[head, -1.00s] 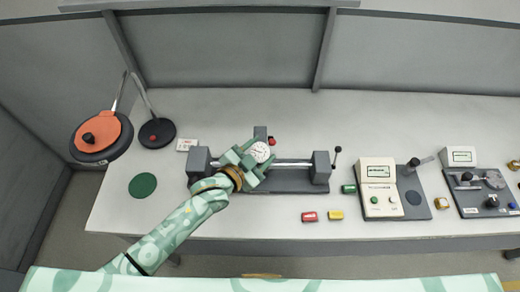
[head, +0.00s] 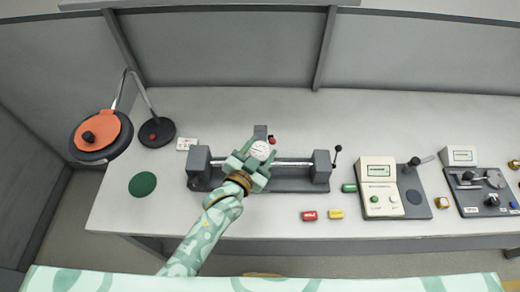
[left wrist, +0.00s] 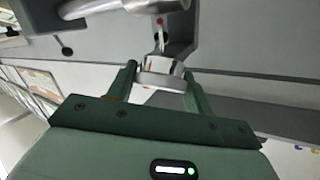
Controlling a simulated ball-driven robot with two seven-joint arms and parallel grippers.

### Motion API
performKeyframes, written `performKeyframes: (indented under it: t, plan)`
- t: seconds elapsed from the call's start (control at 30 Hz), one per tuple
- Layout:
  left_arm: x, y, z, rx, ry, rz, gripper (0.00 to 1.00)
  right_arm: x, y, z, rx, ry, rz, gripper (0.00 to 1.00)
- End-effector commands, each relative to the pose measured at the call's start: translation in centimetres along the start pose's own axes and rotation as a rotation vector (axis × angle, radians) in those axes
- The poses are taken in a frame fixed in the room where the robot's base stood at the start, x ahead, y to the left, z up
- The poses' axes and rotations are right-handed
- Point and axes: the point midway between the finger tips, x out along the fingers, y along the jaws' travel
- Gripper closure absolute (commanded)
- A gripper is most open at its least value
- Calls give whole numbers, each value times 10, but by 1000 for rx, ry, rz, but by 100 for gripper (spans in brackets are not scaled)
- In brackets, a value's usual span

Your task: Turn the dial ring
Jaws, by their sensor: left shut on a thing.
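The dial (head: 260,150) has a round white face with a dark pointer and stands on the grey bench fixture (head: 290,181) with a horizontal shaft. In the left wrist view the dial ring (left wrist: 160,78) is a pale round rim between my two fingers. My left gripper (head: 256,160) is shut on the ring, one finger on each side of it. The left gripper also shows in the left wrist view (left wrist: 160,84). A small red tip (head: 272,140) stands just behind the dial. My right gripper is not in view.
A beige instrument (head: 378,188) stands to the right. A green disc (head: 142,184) lies left on the bench, with clear surface around it.

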Motion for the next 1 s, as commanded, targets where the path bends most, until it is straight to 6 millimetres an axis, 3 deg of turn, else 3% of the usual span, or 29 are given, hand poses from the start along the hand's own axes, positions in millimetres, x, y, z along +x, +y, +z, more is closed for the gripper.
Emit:
performKeyframes:
  t: [0.03,0.1,0.47,0.57,1.0]
  plan:
    - [0,0,0,1,0,1,41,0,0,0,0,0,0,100]
    - [0,0,0,1,0,1,27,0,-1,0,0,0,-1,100]
    - [-7,0,0,0,-1,1,27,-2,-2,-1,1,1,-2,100]
    - [-23,0,-1,0,-1,1,27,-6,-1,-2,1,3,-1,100]
    - [-135,0,0,0,-2,2,27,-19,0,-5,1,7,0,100]
